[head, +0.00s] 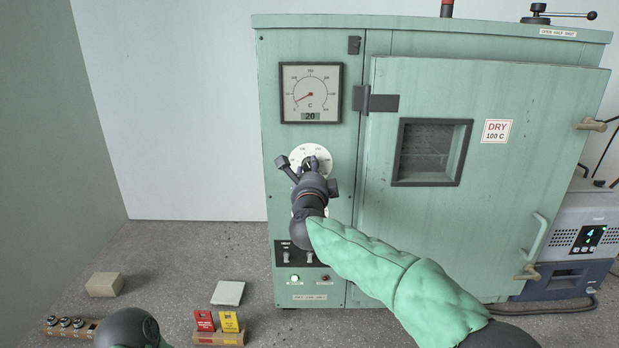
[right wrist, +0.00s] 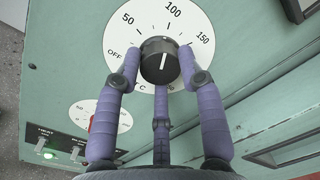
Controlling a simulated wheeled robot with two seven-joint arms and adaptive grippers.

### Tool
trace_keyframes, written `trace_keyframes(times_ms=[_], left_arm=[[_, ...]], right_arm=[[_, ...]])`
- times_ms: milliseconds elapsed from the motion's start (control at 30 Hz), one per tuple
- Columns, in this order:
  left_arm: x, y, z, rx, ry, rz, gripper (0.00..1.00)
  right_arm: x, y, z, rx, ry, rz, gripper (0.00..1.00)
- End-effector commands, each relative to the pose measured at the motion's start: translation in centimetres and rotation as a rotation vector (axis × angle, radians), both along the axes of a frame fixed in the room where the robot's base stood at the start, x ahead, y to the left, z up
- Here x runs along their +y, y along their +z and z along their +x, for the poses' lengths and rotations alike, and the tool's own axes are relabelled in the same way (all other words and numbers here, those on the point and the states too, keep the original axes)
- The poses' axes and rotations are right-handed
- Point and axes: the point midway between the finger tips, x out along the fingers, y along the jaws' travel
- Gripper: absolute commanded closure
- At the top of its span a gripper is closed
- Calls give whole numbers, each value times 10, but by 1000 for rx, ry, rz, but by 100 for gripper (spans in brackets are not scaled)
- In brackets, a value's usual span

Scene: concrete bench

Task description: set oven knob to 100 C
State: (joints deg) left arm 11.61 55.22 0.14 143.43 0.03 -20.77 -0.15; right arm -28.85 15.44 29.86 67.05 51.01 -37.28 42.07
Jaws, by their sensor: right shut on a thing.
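The oven knob (right wrist: 160,62) is black, on a white dial (right wrist: 118,45) marked OFF, 50, 100 and 150. A white line on its face runs nearly upright in the right wrist view, roughly along the direction of the 100 mark; which end is the pointer is hard to tell. My right gripper (right wrist: 159,72) is shut on the knob, with purple fingers at its left and right sides and a third below. In the head view my right gripper (head: 308,168) covers most of the dial (head: 297,154). The green oven (head: 385,220) has a gauge (head: 311,93) reading 20. My left gripper's fingers are not seen.
A lower dial with a red part (right wrist: 96,122) and switches (head: 297,256) sit below the knob. The oven door handle (head: 538,238) is at right. A beige block (head: 104,284), white tile (head: 228,293) and card holder (head: 219,337) lie on the bench at left.

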Motion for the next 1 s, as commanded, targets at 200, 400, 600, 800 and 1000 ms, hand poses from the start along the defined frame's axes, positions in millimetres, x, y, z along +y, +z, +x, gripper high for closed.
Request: trace_keyframes(times_ms=[200,400,600,800,1000], left_arm=[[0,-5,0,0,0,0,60],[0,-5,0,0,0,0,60],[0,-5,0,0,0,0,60],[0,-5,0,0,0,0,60],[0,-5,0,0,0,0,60]], right_arm=[[-4,3,1,-5,-8,49,94],[-4,2,1,-4,-8,58,94],[-4,2,1,-3,-8,57,94],[-3,1,1,-2,-7,56,37],[-1,0,0,0,-4,54,37]])
